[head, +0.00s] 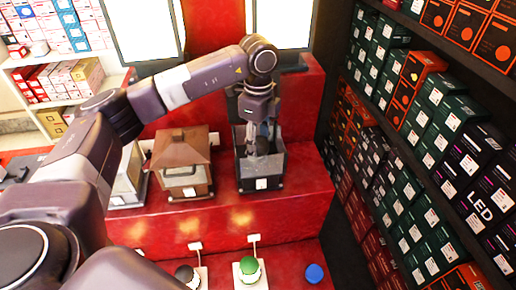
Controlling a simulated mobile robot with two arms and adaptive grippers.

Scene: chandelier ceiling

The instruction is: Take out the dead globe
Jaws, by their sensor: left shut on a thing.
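A dark open-topped lantern (246,180) stands on the red stepped display. My left gripper (262,138) reaches straight down into it from above, its fingers shut on a greyish globe that the fingers and lantern walls largely hide. The globe looks to be still within the lantern; I cannot tell whether it is seated or free. A brown-roofed lantern (182,150) stands just left of the dark one, and a pale lantern (128,180) stands further left, partly behind my arm. My right gripper is not in view.
On the lower red step are a dark button (185,273), a green button (248,265) and a blue disc (314,273). Shelves of boxed goods (430,150) line the right side close to the display. A white shelf with boxes (62,82) stands at back left.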

